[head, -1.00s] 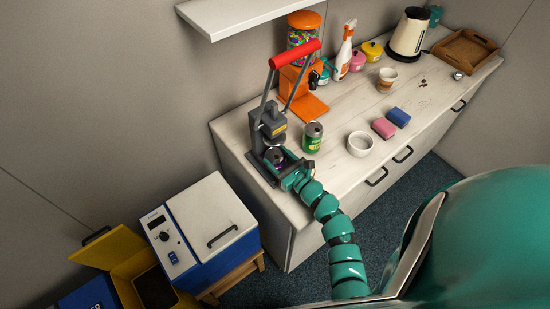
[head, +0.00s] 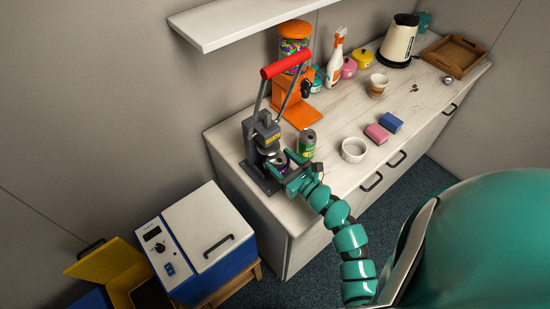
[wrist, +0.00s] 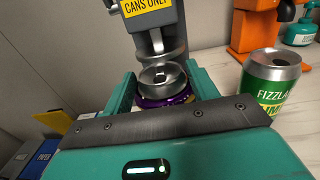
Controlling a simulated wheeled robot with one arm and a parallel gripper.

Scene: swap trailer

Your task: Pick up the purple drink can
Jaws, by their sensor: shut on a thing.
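The purple drink can (wrist: 163,103) stands upright under the pressing plate of the grey can crusher (head: 262,141), seen in the wrist view between my fingers. Only its silver top and a purple strip show there; in the head view my gripper mostly covers it. My gripper (head: 284,169) is shut on the can, one finger on each side, as the wrist view (wrist: 161,92) also shows. The crusher has a red handle, raised, and a yellow "CANS ONLY" label.
A green drink can (head: 307,142) stands close to the right of my gripper. A white bowl (head: 353,150), pink and blue sponges (head: 377,133) and an orange candy dispenser (head: 297,85) are on the counter. A white shelf (head: 240,24) hangs above. A blue-and-white cooler (head: 207,240) stands lower left.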

